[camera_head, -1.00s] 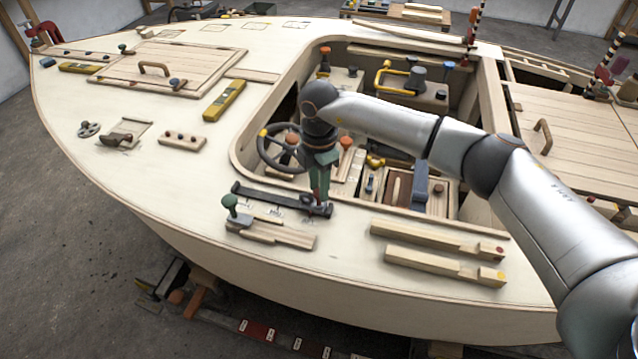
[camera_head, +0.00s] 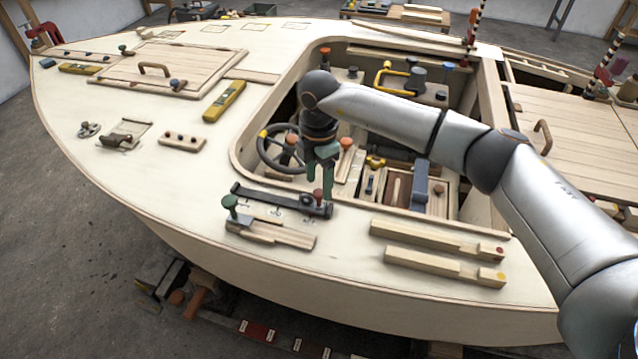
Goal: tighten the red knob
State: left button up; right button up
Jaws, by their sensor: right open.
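Orange-red knobs stand around the cockpit opening: one (camera_head: 346,143) just right of my right gripper, one (camera_head: 292,140) by the steering wheel and one (camera_head: 325,51) at the far edge. I cannot tell which is the task's red knob. My right gripper (camera_head: 321,188) points down with its green fingers apart and nothing visible between them. It is over the right end of a black bar (camera_head: 270,197) on the near deck. A small dark round piece (camera_head: 306,199) sits on that bar beside the fingers; its colour is unclear. My left gripper is out of view.
A green knob (camera_head: 230,202) stands at the bar's left end, near a wooden block (camera_head: 280,236). Two wooden strips (camera_head: 430,236) lie to the right. The left deck has clear stretches.

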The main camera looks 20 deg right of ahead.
aim_at(319, 192)
notch_tip(319, 192, up, 11)
jog(key=shift+b, duration=0.35)
dwell(0.3)
